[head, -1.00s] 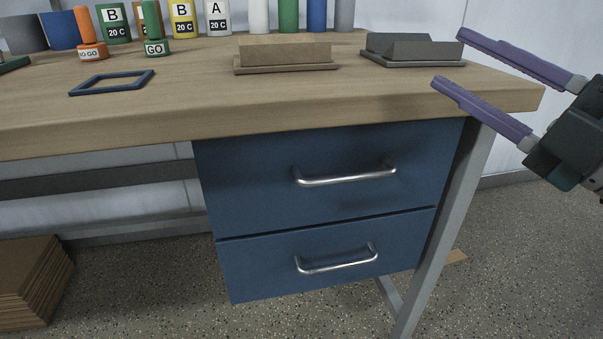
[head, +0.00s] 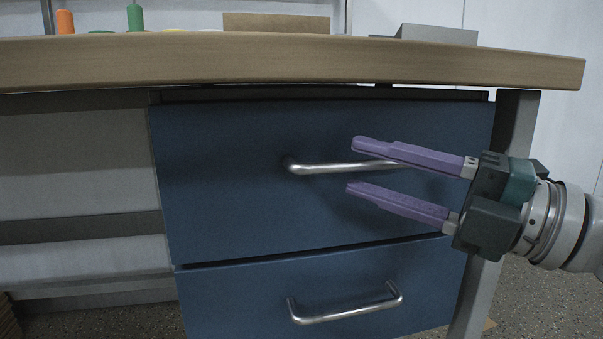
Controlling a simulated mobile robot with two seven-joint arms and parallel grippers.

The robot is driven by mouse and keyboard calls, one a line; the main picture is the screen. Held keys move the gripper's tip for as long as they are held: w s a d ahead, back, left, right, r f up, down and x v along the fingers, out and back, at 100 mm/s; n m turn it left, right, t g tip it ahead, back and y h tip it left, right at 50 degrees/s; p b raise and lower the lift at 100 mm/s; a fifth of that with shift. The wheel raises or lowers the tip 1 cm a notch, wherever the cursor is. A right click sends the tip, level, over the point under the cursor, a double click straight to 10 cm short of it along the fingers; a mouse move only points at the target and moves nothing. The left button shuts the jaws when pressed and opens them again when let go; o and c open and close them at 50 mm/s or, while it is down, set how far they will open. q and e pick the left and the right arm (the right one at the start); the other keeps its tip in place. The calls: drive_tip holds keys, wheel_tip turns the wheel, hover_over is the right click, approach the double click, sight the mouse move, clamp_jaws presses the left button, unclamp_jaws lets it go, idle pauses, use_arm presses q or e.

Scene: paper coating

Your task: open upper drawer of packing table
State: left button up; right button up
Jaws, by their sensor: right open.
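The packing table (head: 300,62) has a wooden top and two blue drawers under it. The upper drawer (head: 230,210) looks shut and has a silver bar handle (head: 325,168). My right gripper (head: 352,166) comes in from the right in front of the upper drawer. Its two purple fingers are open, one a little above the handle's line and one below it. Whether the fingers touch the handle cannot be told. My left gripper is not in view.
The lower drawer (head: 240,300) has its own silver handle (head: 345,305) and looks shut. The table's grey leg (head: 517,120) stands right of the drawers. The space under the table at left is mostly open. Several items stand on the tabletop.

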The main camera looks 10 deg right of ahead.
sight(305, 143)
drive_tip(key=shift+x, duration=1.25)
clamp_jaws()
idle(0.5)
